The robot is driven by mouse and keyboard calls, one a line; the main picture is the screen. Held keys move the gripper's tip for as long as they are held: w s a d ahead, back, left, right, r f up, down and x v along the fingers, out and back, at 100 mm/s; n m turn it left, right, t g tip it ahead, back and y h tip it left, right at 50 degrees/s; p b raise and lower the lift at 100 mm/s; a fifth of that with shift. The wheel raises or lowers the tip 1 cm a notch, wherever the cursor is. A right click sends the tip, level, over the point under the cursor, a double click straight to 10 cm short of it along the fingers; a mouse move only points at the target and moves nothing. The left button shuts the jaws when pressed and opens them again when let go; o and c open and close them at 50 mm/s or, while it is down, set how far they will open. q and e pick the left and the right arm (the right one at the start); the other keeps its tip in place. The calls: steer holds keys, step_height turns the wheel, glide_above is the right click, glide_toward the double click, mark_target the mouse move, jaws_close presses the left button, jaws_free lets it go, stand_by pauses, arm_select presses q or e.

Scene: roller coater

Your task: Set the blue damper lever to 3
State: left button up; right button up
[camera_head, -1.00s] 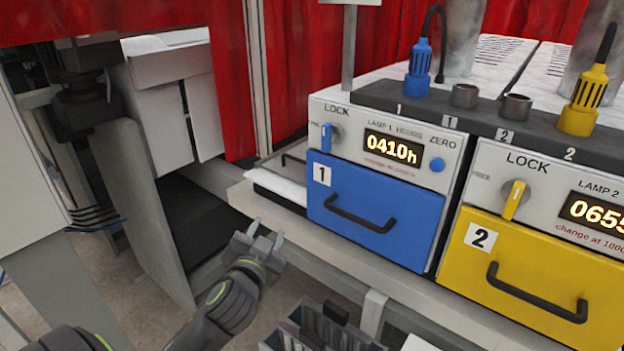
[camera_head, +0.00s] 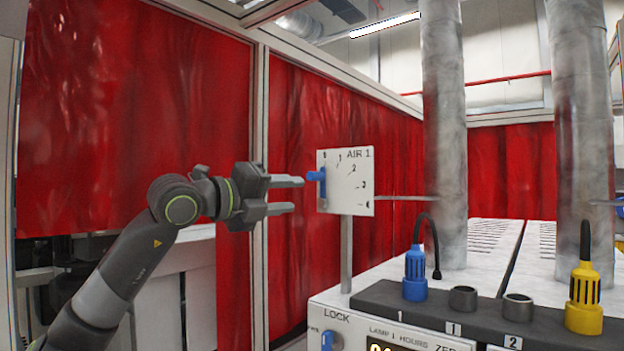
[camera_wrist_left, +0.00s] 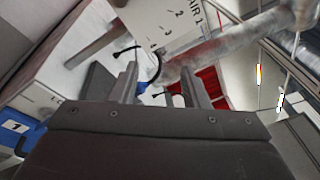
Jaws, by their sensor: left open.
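The blue damper lever (camera_head: 317,177) sits at the left edge of a white plate marked AIR 1 (camera_head: 343,195), which stands on a grey post. The plate bears a numbered scale curving down its right part. The lever's handle points left, away from the 3 mark at the plate's right side. My left gripper (camera_head: 297,194) is open and empty, just left of the lever, its fingers pointing right towards it. In the left wrist view the open gripper (camera_wrist_left: 160,76) shows below the plate (camera_wrist_left: 165,25); I cannot make out the lever there. My right gripper is out of view.
A blue plug (camera_head: 415,275) and a yellow plug (camera_head: 584,290) stand on a dark rail (camera_head: 460,318) in front. Two grey ducts (camera_head: 445,130) rise behind. Red curtains (camera_head: 130,110) and a pale frame post (camera_head: 259,150) stand behind my left arm.

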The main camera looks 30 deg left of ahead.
mark_target(307, 173)
arm_select(q)
steer(key=s+a+r+n+y, duration=0.2)
steer(key=a+r+n+y, duration=0.1)
steer(key=a+r+y, duration=0.15)
steer(key=shift+t+h, duration=0.3)
steer(key=shift+h, duration=0.05)
steer(key=w+p, duration=0.3)
steer(key=w, duration=0.2)
steer(key=w+p, duration=0.4)
steer(key=w, duration=0.1)
steer(key=w+p, duration=0.3)
steer(key=w, duration=0.2)
steer(key=shift+d+f, duration=0.2)
steer(key=shift+d, duration=0.05)
steer(key=shift+w+f+p, duration=0.15)
steer(key=shift+w+p, duration=0.45)
steer(key=shift+w, duration=0.25)
steer(key=shift+c, duration=0.2)
jaws_close()
